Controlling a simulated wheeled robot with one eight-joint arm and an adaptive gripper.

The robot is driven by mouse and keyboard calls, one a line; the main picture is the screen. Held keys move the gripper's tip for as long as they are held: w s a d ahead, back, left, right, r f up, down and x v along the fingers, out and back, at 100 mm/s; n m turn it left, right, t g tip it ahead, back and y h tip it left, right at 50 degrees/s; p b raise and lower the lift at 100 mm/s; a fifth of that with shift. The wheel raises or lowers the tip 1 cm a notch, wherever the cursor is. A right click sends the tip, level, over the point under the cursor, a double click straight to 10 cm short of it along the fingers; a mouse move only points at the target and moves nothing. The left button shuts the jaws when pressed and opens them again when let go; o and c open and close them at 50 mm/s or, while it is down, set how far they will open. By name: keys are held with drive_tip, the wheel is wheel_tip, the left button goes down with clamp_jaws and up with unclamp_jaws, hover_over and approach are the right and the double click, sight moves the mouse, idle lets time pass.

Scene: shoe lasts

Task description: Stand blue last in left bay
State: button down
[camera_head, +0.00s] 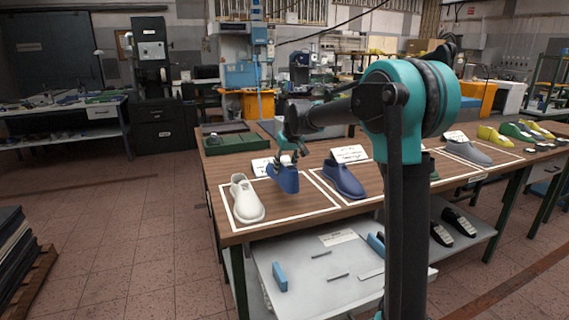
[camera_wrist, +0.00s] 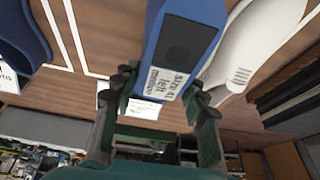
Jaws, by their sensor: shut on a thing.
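A blue last (camera_head: 284,179) is between the fingers of my gripper (camera_head: 290,150), at the back right of the left bay (camera_head: 300,215), a white-outlined area on the wooden table. My gripper is shut on it. In the wrist view the blue last (camera_wrist: 182,35) shows a dark patch and a white label reading size 41 left, between the two fingers (camera_wrist: 160,90). It looks about upright in the head view; I cannot tell whether its sole touches the table. A white last (camera_head: 246,199) stands beside it on the left, in the same bay.
A second, darker blue last (camera_head: 344,181) stands in the neighbouring bay to the right. A grey last (camera_head: 467,152) and yellow and green lasts (camera_head: 494,136) are farther right. White cards (camera_head: 350,154) stand behind the bays. A green tray (camera_head: 232,139) lies at the back left.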

sight(290, 165)
drive_tip(key=shift+f, duration=3.5)
drive_tip(key=shift+f, duration=0.2)
drive_tip(key=c, duration=0.8)
unclamp_jaws()
drive_tip(key=shift+o, duration=0.2)
drive_tip(key=v, duration=1.2)
drive_tip(key=shift+d, duration=0.1)
